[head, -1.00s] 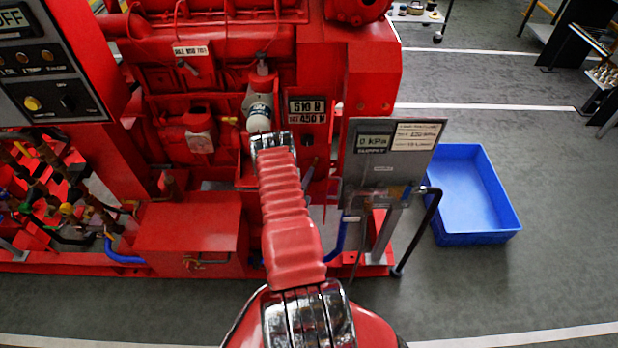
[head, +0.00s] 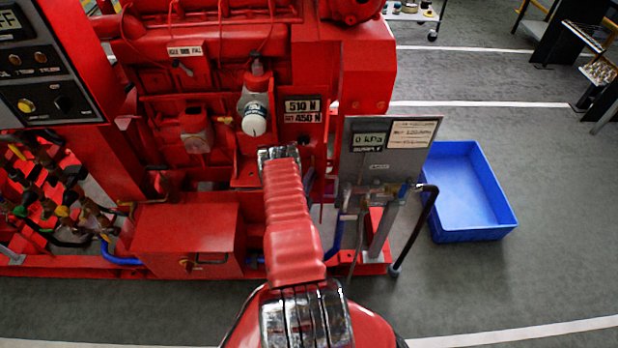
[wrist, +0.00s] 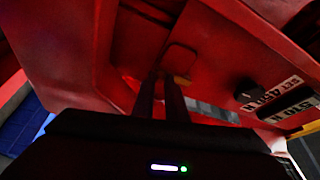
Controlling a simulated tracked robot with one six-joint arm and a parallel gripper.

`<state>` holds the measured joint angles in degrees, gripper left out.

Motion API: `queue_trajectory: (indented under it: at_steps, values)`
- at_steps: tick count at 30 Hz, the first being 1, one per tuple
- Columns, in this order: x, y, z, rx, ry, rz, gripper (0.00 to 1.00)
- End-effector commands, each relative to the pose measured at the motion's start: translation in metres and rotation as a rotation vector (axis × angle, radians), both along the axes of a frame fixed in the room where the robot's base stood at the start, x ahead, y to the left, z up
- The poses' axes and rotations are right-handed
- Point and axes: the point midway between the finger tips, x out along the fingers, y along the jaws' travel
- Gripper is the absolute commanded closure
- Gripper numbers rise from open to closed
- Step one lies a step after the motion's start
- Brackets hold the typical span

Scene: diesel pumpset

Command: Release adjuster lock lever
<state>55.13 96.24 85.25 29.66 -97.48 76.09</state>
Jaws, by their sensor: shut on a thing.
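My gripper (wrist: 163,92) shows in the wrist view as two dark fingers close together, reaching up into a red recess. They are shut on a small part, which I take for the adjuster lock lever; it is mostly hidden at the fingertips. A red rounded plate (wrist: 181,57) and a small yellowish piece (wrist: 183,80) lie right by the tips. In the head view my arm covers the gripper and the lever. The 510 N / set 450 N label (head: 303,110) is just above my arm there, and it shows upside down in the wrist view (wrist: 290,105).
A white-capped round fitting (head: 254,121) sits left of the label. A grey supply panel (head: 388,160) reading 0 kPa stands right of my arm, with a black bent pipe (head: 414,238) beside it. A blue crate (head: 468,190) is on the floor farther right. Red machine walls surround the gripper closely.

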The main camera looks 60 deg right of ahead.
Motion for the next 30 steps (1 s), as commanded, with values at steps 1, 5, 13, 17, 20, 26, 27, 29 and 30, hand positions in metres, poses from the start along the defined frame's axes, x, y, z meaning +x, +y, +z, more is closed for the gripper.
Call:
queue_trajectory:
  at_steps: [1,5,13,17,20,26,27,29,30]
  values:
    - [-0.001,0.001,-0.003,0.008,0.004,0.001,1.0]
    - [-0.001,0.001,-0.004,0.009,0.004,0.0,1.0]
    - [-0.001,0.001,-0.003,0.009,0.003,-0.001,0.75]
    - [-0.001,0.0,-0.002,0.007,0.003,-0.001,0.69]
    - [-0.001,0.0,-0.002,0.005,0.001,0.0,0.69]
    - [-0.001,0.004,-0.002,0.005,0.001,0.0,0.69]
    - [-0.001,0.006,-0.003,0.005,0.002,-0.001,0.69]
    - [-0.001,0.011,-0.003,0.006,0.003,0.0,0.69]
    - [-0.002,0.015,-0.004,0.006,0.003,0.001,0.69]
